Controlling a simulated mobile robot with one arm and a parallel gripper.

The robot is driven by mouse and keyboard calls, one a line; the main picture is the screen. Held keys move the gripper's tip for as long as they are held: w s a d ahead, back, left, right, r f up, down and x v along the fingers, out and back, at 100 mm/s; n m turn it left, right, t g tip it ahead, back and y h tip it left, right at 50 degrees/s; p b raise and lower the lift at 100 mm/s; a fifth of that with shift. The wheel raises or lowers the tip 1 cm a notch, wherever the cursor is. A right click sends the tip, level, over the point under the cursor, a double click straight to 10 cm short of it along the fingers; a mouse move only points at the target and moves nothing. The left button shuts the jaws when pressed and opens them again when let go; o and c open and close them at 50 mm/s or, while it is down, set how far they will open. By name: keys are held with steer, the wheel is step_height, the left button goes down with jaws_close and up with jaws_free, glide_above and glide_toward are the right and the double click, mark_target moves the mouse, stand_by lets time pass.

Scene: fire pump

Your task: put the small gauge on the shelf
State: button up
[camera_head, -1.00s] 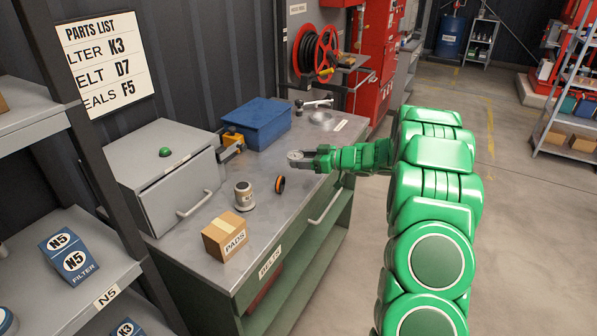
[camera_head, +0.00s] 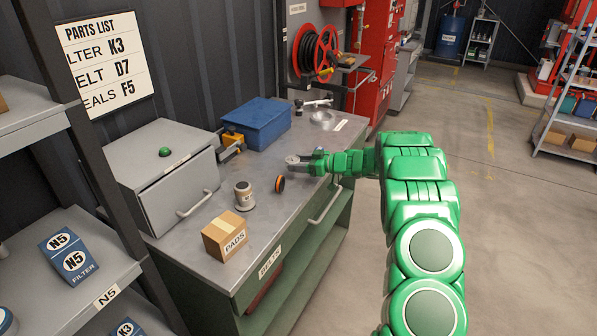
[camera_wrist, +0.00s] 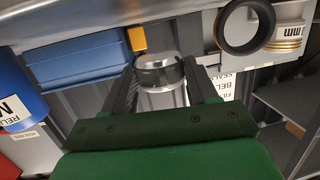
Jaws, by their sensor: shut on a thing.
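My gripper (camera_head: 297,160) is shut on a small round silver thing, which looks like the small gauge (camera_head: 292,158), over the right part of the workbench (camera_head: 262,235). In the wrist view the gauge (camera_wrist: 160,75) is a silver cylinder with a dark band between my two fingers (camera_wrist: 160,85). Its face does not show clearly. I cannot tell from the head view how far it is above the benchtop.
On the bench are an orange-black ring (camera_head: 280,184), a small can (camera_head: 244,195), a PADS box (camera_head: 228,236), a blue box (camera_head: 257,123) and a grey cabinet (camera_head: 165,175). A dark post (camera_head: 108,150) stands at the left shelf. The floor at right (camera_head: 500,250) is clear.

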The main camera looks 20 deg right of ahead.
mark_target(299, 176)
steer(key=shift+w+f, duration=0.3)
steer(key=shift+f, duration=0.1)
steer(key=shift+w+f, duration=0.1)
steer(key=shift+f, duration=1.4)
steer(key=shift+f, duration=0.15)
steer(key=o, duration=1.1)
